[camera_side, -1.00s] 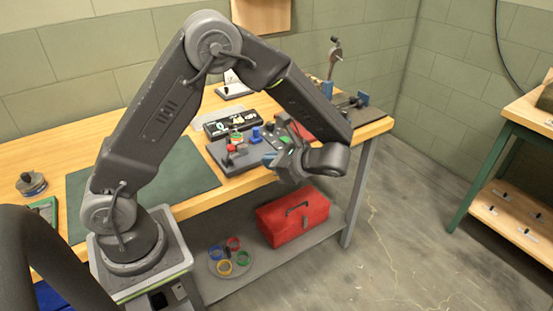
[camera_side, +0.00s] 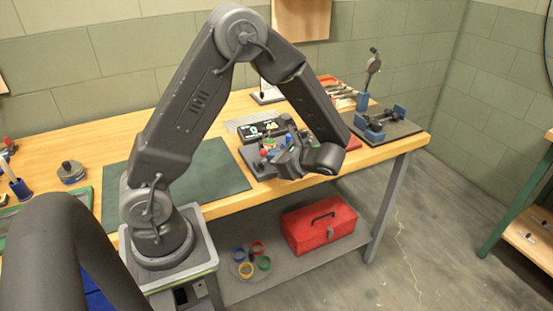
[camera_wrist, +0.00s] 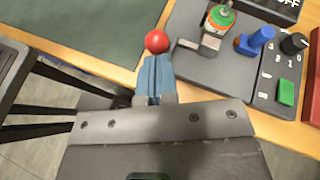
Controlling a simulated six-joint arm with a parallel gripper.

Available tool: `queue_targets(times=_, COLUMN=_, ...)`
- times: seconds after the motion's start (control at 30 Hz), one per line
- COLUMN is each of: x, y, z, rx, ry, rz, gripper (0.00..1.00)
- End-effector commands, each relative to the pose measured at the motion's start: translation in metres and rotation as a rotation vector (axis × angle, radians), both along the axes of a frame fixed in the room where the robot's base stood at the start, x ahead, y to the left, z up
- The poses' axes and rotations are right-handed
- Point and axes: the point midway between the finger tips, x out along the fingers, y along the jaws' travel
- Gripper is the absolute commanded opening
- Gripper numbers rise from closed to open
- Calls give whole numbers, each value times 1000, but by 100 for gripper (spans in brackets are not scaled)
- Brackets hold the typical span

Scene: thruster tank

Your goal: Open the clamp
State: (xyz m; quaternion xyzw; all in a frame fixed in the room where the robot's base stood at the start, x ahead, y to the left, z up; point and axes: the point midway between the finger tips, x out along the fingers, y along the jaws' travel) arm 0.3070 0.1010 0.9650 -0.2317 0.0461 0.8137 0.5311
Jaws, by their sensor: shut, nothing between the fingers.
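In the wrist view, a small green-and-orange tank (camera_wrist: 219,18) stands on a dark grey base (camera_wrist: 205,68). A grey metal bracket (camera_wrist: 211,42) beside it looks like part of the clamp; its exact state is hard to tell. A red ball knob (camera_wrist: 157,41) sits near the base's left edge, seemingly on the clamp's lever. My gripper (camera_wrist: 156,66) has blue fingertips shut together, just below the knob in the picture. I cannot tell whether they touch it. In the side view, my gripper (camera_side: 284,148) is low over the base (camera_side: 257,166) and hides much of it.
A blue knob (camera_wrist: 255,40), black dial (camera_wrist: 293,43) and green button (camera_wrist: 286,91) are right of the tank. A green mat (camera_side: 185,180) lies left, mostly clear. A board with blue fixtures (camera_side: 398,132) stands right. A red toolbox (camera_side: 318,224) is below.

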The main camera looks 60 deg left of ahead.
Motion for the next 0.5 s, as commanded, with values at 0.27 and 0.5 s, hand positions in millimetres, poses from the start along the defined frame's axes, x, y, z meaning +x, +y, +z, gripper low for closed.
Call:
queue_targets(times=0.27, x=0, y=3, z=4, rx=-47, ry=-2, rz=1, gripper=0)
queue_targets(times=0.5, x=0, y=6, z=6, rx=-80, ry=0, rz=1, gripper=0)
